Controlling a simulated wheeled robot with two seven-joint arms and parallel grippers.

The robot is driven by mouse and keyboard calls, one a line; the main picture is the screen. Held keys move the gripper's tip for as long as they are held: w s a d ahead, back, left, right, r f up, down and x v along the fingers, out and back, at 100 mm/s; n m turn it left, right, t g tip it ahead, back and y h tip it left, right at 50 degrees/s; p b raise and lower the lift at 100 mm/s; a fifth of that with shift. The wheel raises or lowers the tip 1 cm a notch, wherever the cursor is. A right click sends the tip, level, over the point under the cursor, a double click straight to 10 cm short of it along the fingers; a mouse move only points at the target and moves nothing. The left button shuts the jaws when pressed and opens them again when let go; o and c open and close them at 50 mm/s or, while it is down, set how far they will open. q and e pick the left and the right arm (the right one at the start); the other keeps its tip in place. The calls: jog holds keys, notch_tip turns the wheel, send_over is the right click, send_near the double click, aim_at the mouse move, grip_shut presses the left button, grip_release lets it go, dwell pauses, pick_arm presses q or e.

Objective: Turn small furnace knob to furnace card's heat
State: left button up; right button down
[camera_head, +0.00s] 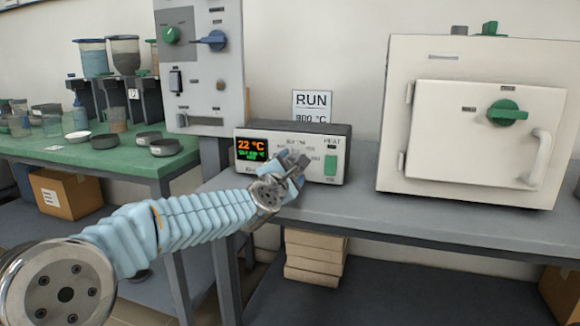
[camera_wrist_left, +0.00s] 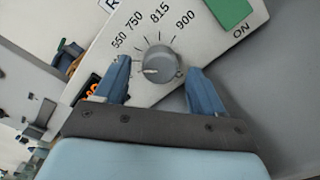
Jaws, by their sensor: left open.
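The small furnace control box (camera_head: 342,150) stands on the grey bench, with an orange 22 °C display (camera_head: 251,148) and a green switch (camera_head: 330,165). Its grey round knob (camera_wrist_left: 160,65) shows in the left wrist view, with 550, 750, 815 and 900 marked around it. A pale mark on the knob points left, away from those numbers. The furnace card (camera_head: 312,106) behind the box reads RUN and, a little blurred, what looks like 900 °C. My left gripper (camera_head: 292,160) is open at the box front, its fingers on either side of the knob, with gaps visible. It hides the knob in the head view.
A white furnace (camera_head: 470,130) with a green knob and a handle stands at the right. A tall grey panel (camera_head: 203,65) with knobs rises left of the box. A green table (camera_head: 90,153) with jars and dishes is at the left. Bare bench (camera_head: 350,205) lies in front.

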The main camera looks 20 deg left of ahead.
pick_arm(q)
jog(key=shift+w, duration=0.15)
jog(key=c, duration=1.1)
jog(key=shift+o, duration=0.2)
